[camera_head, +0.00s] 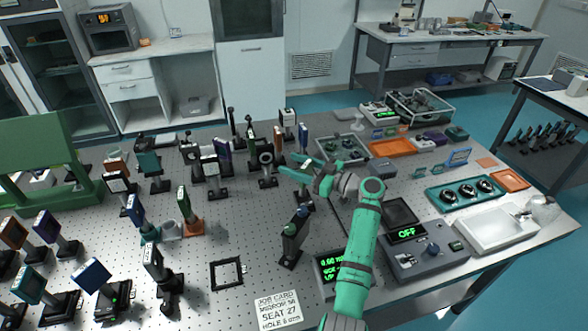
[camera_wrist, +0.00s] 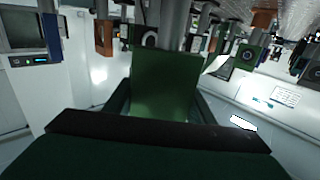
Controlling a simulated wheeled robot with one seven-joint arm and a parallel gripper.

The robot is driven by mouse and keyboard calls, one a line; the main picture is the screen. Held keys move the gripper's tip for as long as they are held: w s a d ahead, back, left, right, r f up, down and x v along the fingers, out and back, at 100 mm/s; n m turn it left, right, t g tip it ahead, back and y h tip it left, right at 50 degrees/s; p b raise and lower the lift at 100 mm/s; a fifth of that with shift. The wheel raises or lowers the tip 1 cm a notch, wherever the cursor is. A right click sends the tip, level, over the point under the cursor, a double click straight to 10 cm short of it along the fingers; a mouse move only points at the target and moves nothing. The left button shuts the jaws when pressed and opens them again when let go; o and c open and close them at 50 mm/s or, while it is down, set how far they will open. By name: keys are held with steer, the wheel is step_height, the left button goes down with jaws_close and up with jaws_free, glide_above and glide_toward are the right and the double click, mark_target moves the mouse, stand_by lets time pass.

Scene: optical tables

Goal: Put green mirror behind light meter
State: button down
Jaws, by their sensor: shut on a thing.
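My gripper (camera_head: 291,168) is over the middle of the perforated table, its fingers pointing left. In the wrist view, a flat green plate, seemingly the green mirror (camera_wrist: 166,82), fills the space between the dark fingers, and my gripper is shut on it. In the head view the held piece is hard to make out against the fingers. A box with a lit green readout, likely the light meter (camera_head: 332,270), stands at the table's front, partly hidden by my forearm. A dark green block on a black mount (camera_head: 293,240) stands just left of it.
Several mounted optics crowd the table's left half, including a green plate on an orange base (camera_head: 185,205). A control box reading OFF (camera_head: 425,250) is right of my arm. A black square frame (camera_head: 227,273) and job card (camera_head: 277,309) lie at the front.

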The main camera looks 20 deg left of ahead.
steer(key=shift+f, duration=0.85)
steer(key=c, duration=0.8)
jaws_free()
steer(key=s+d, duration=0.2)
steer(key=d, duration=0.9)
steer(key=shift+s+d, duration=0.2)
steer(key=shift+d, duration=0.2)
steer(key=shift+a, duration=0.1)
